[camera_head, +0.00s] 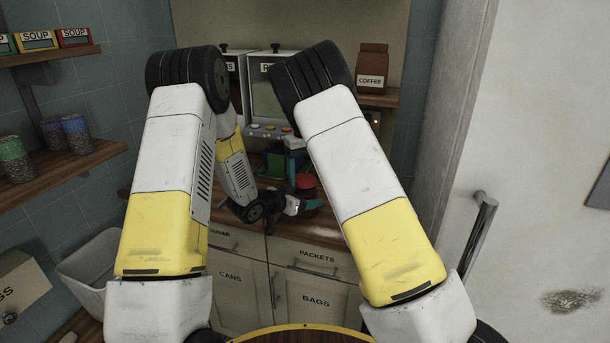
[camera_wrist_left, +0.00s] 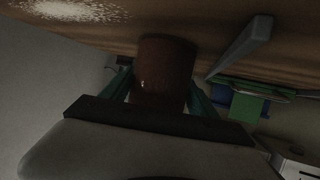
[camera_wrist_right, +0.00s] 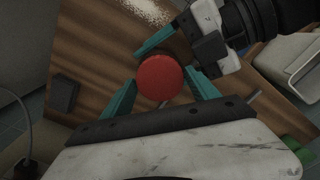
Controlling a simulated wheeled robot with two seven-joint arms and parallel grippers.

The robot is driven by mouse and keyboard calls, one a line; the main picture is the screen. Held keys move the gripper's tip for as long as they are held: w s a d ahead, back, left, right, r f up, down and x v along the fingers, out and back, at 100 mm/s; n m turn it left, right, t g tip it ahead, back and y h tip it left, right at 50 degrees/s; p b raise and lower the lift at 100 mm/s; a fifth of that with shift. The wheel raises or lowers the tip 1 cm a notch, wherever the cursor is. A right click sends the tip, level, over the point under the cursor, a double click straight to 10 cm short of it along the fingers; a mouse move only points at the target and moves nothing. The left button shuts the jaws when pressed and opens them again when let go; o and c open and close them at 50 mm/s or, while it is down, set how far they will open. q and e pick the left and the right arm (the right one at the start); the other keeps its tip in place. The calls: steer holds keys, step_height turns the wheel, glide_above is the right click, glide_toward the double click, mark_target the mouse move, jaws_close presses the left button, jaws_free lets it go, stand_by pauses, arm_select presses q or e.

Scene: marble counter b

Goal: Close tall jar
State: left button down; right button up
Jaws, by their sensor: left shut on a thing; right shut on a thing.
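A brown cylindrical jar (camera_wrist_left: 165,75) shows in the left wrist view between the teal fingers of my left gripper (camera_wrist_left: 160,97), which is shut on it. A round red lid (camera_wrist_right: 160,77) shows from above in the right wrist view, between the teal fingers of my right gripper (camera_wrist_right: 160,95), which is shut on it. The lid also shows in the head view (camera_head: 305,181), just above my left gripper (camera_head: 306,206). The left fingers reach in beside the lid in the right wrist view. The lid covers the jar's top there; whether they touch I cannot tell.
The wooden counter (camera_wrist_right: 90,80) bears a white patch. Behind the grippers stand two pale dispensers (camera_head: 264,98) with coloured buttons. A coffee bag (camera_head: 373,68) is on a shelf at right.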

steer(key=shift+m, duration=0.8)
steer(key=o, duration=1.5)
steer(key=shift+o, duration=0.2)
steer(key=shift+r, duration=2.3)
